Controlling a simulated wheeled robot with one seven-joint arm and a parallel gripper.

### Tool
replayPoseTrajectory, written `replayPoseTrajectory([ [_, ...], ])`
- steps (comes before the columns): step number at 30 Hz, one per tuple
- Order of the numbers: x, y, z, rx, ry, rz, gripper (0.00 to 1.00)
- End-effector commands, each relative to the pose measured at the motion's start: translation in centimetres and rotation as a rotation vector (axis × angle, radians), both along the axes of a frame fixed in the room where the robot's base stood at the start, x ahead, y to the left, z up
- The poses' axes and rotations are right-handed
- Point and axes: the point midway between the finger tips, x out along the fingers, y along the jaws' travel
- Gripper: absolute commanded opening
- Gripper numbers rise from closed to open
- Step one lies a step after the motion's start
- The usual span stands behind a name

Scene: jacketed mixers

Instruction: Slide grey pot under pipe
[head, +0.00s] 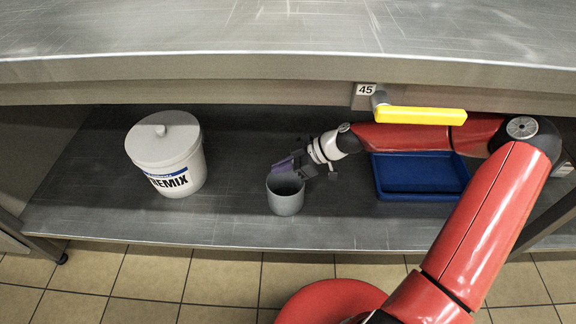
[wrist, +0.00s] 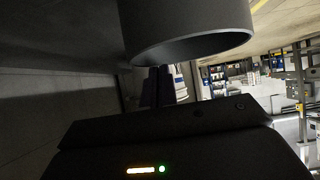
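The grey pot (head: 285,197) stands upright and open-topped on the lower steel shelf, near its front edge. My gripper (head: 286,166) is at the pot's back rim, reaching in from the right; I cannot tell whether it touches. In the wrist view the pot's rim (wrist: 190,45) fills the top, and the dark fingers (wrist: 160,86) look close together, their tips ending at the rim. I see nothing held between them. The pipe outlet (head: 379,99) with a yellow lever handle (head: 421,116) and a "45" label is at the upper shelf's front edge, to the pot's right.
A white lidded bucket (head: 165,157) stands on the shelf left of the pot, with clear shelf between. A blue tray (head: 420,190) lies on the shelf to the right, below the yellow handle. The upper steel shelf (head: 250,68) hangs over the back.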

Motion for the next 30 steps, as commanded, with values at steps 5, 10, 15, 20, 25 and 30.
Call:
replayPoseTrajectory([
  [5, -0.1, -0.2, -0.5, -0.004, 0.004, 0.001, 0.0],
  [10, -0.2, -0.2, -0.6, -0.005, 0.007, 0.0, 0.0],
  [15, -0.2, -2.3, -0.6, -0.005, 0.008, -0.006, 0.0],
  [20, -0.3, -6.8, -0.5, -0.004, 0.008, -0.009, 0.0],
  [25, -0.4, -10.9, -0.5, -0.004, 0.006, -0.007, 0.0],
  [30, -0.6, -12.7, -0.7, -0.006, 0.007, -0.003, 0.0],
])
